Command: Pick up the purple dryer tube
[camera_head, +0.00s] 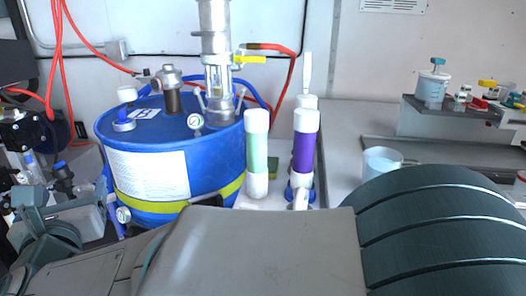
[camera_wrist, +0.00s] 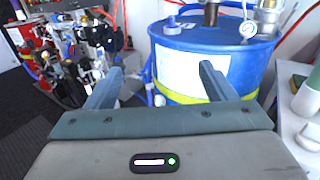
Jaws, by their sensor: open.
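The purple dryer tube (camera_head: 303,150) stands upright with white end caps, right of the blue drum in the head view. A similar tube with a pale green middle (camera_head: 257,155) stands just left of it. In the wrist view the pale green tube (camera_wrist: 306,95) shows at the right edge; I cannot make out the purple one there. My gripper (camera_wrist: 158,80) is open and empty, its two fingers pointing toward the blue drum. In the head view my arm covers the lower middle and hides the gripper and the area in front of the tube bases.
The blue drum (camera_head: 150,150) with a yellow band fills the left. Red hoses (camera_head: 60,60) hang above it. A clear beaker (camera_head: 381,163) stands on the grey counter (camera_head: 342,130) right of the tubes. A raised shelf (camera_head: 450,112) holds small containers. Cluttered machinery (camera_wrist: 75,50) stands left in the wrist view.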

